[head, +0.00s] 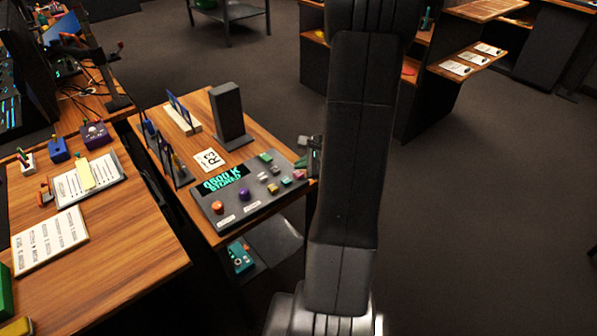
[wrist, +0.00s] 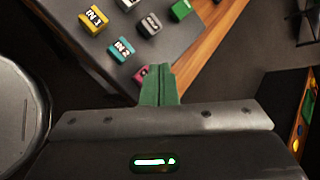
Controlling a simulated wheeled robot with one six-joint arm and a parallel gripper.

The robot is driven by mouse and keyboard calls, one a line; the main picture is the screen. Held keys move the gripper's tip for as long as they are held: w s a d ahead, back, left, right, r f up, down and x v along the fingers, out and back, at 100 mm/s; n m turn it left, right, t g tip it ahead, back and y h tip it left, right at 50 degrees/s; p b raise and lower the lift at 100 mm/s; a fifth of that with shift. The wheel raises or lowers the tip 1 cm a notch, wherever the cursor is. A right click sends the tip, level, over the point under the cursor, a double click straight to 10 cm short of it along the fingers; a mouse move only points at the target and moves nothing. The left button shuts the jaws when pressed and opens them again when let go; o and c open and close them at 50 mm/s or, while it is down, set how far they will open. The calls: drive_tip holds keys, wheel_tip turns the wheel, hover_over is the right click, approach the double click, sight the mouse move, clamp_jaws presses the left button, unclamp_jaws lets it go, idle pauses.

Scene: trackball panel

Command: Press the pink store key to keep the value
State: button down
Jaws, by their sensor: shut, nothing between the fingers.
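The dark trackball panel (head: 262,197) lies on a wooden table in the head view. The pink store key (head: 299,174) is at its right edge, close to my arm. In the wrist view the pink key (wrist: 141,73) shows just left of my green fingertips, which hide part of it. My gripper (wrist: 160,68) is shut and empty, with its tips right beside or over the pink key; I cannot tell if they touch it. The panel's display (head: 222,180) shows teal text, upside down in the head view, with a line that seems to read STORED.
Other keys sit close by in the wrist view: teal IN 2 (wrist: 121,49), yellow IN 3 (wrist: 93,20), a grey key (wrist: 150,24) and a green key (wrist: 181,10). A dark upright block (head: 229,113) stands behind the panel. Open floor lies to the right.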

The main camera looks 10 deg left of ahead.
sight(302, 174)
wheel_tip(302, 174, up, 5)
drive_tip(key=p, duration=0.4)
drive_tip(key=shift+s+r, duration=0.1)
idle(0.9)
